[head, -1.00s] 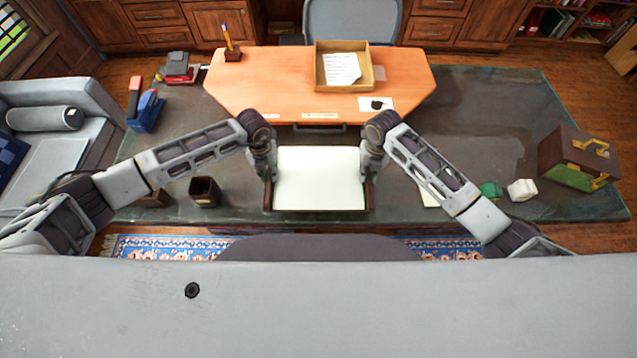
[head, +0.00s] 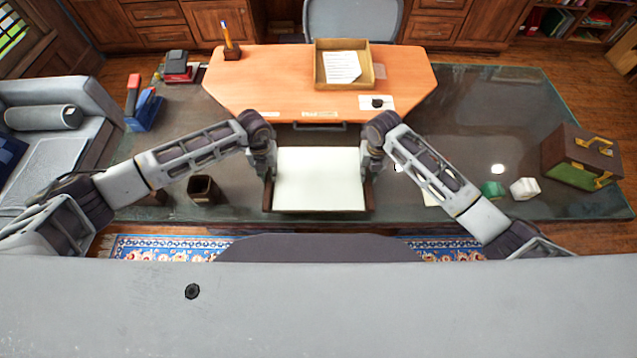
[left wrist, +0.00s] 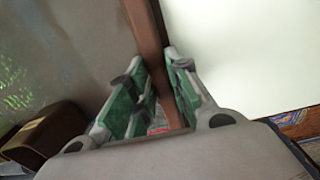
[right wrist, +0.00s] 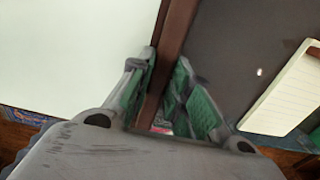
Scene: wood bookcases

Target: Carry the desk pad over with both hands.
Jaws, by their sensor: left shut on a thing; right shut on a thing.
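The desk pad (head: 320,180) is a pale sheet with dark brown side strips, in the middle of the head view near the front edge of the glass-topped desk. My left gripper (head: 268,177) is shut on its left strip, and my right gripper (head: 370,176) is shut on its right strip. In the left wrist view the fingers (left wrist: 155,90) close around the brown strip, with the pale pad (left wrist: 245,50) to the right. In the right wrist view the fingers (right wrist: 165,90) hold the other strip, with the pad (right wrist: 75,55) to the left. The pad looks roughly level.
An orange desk section (head: 270,85) with a wooden tray (head: 343,65) lies beyond the pad. A dark cup (head: 203,189) stands left. A notepad (right wrist: 285,95), green item (head: 491,189), white block (head: 523,188) and brown-green box (head: 582,157) are right. Bare glass lies between.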

